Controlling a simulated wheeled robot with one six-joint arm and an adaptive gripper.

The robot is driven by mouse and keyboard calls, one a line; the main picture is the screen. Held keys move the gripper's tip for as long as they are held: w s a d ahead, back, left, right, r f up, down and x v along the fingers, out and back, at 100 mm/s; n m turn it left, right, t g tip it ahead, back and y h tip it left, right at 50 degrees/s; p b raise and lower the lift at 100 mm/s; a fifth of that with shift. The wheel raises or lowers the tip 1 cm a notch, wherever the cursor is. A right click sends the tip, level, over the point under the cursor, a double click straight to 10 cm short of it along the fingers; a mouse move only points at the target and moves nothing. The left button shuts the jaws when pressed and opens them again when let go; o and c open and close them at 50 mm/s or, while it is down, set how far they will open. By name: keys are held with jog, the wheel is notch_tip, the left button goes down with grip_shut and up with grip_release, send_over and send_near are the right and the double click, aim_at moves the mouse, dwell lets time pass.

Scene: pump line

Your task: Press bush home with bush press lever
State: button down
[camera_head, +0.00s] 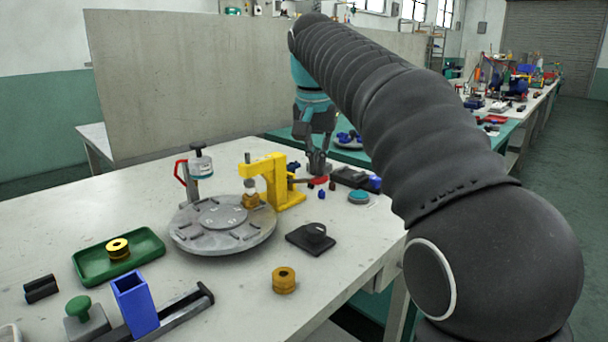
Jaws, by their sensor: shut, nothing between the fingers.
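The yellow bush press (277,182) stands at the edge of the round grey plate (195,240). Its ram reaches down over a brass-coloured part (250,201) on the plate, which seems to be the bush; how deep it sits is too small to tell. A red-ended lever (319,180) sticks out to the right of the press. My gripper (318,168) is shut and empty, pointing down just above the red lever end. I cannot tell whether it touches the lever.
A device with a red handle (181,171) stands at the plate's left rim. A green tray (150,247) holds a brass ring; another brass ring (284,281) lies in front. A black block (311,239) sits right of the plate. A blue box (135,304) stands front left.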

jog(key=shift+s+d+f, duration=0.1)
jog(key=shift+d+f, duration=0.05)
jog(key=shift+f, duration=0.3)
jog(key=shift+s+d+f, duration=0.1)
jog(key=shift+f, duration=0.3)
dwell(2.5)
dwell(0.5)
jog(key=shift+r+p, duration=0.7)
jog(key=shift+p, duration=0.25)
jog(key=shift+r, duration=0.1)
jog(key=shift+r+p, duration=0.45)
jog(key=shift+p, duration=0.05)
jog(key=shift+w+a+r, duration=0.2)
jog(key=shift+r, duration=2.9)
